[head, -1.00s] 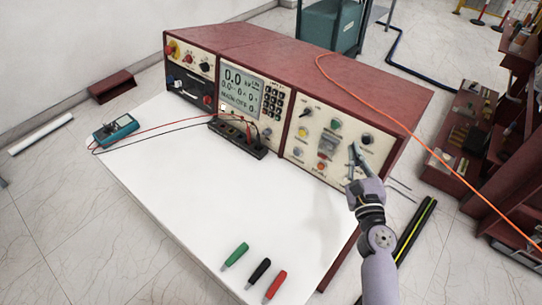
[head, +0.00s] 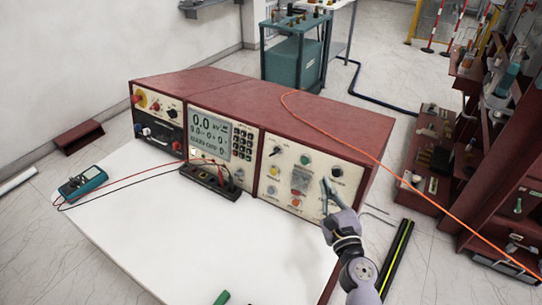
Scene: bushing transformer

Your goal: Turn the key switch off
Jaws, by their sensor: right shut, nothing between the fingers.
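A dark red test console stands on a white table, with its right control panel (head: 287,175) facing me. The panel carries several knobs, buttons and lamps, including a black knob (head: 337,172) at its upper right and a green button (head: 305,159). My right gripper (head: 325,186) is shut and empty, its fingertips at the lower right part of the panel, below the black knob. I cannot tell whether they touch the panel. The key switch is not clearly made out; the fingers may cover it. My left gripper is out of view.
A black terminal block (head: 211,181) with red and black leads stands before the console. A teal multimeter (head: 83,183) lies at the table's left. An orange cable (head: 345,142) runs over the console top to the right. The white table (head: 190,240) is mostly clear.

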